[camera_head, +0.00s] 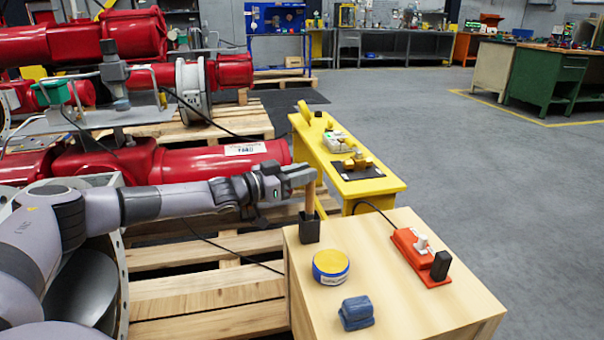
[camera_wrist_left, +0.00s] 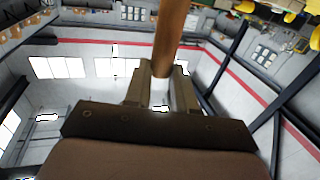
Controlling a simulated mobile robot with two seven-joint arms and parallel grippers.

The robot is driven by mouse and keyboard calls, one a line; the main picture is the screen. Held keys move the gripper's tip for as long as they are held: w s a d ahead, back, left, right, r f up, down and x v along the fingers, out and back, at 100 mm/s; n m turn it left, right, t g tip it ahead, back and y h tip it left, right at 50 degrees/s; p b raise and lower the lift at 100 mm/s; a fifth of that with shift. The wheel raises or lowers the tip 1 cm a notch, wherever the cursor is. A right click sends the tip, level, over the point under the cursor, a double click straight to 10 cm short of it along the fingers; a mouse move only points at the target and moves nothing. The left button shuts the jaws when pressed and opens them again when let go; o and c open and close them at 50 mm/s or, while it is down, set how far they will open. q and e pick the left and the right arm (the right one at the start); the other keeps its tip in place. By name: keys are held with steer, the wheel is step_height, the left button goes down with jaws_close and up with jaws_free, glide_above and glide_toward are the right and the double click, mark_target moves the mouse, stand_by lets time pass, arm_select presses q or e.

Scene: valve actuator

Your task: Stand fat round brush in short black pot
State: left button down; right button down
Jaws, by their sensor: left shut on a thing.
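My left gripper (camera_head: 312,178) is shut on the fat round brush (camera_head: 310,199), whose brown wooden shaft hangs upright below the fingers. The shaft also shows between the fingers in the left wrist view (camera_wrist_left: 171,38). The short black pot (camera_head: 309,230) stands at the far left corner of the light wooden box top (camera_head: 390,300). The brush is lined up over the pot, and its lower end meets the pot's rim in the head view. I cannot tell how deep it sits inside. My right gripper is not in view.
On the box top are a yellow and blue round tin (camera_head: 330,267), a blue block-like thing (camera_head: 356,313) and an orange device (camera_head: 420,257) with a black knob. A yellow bench (camera_head: 375,186) stands behind. Red valve actuators (camera_head: 205,162) and wooden pallets (camera_head: 205,290) lie to the left.

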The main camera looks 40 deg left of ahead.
arm_select(q)
steer(key=c, duration=0.9)
jaws_free()
steer(key=shift+o, duration=0.2)
steer(key=shift+s, duration=0.1)
steer(key=v, duration=0.7)
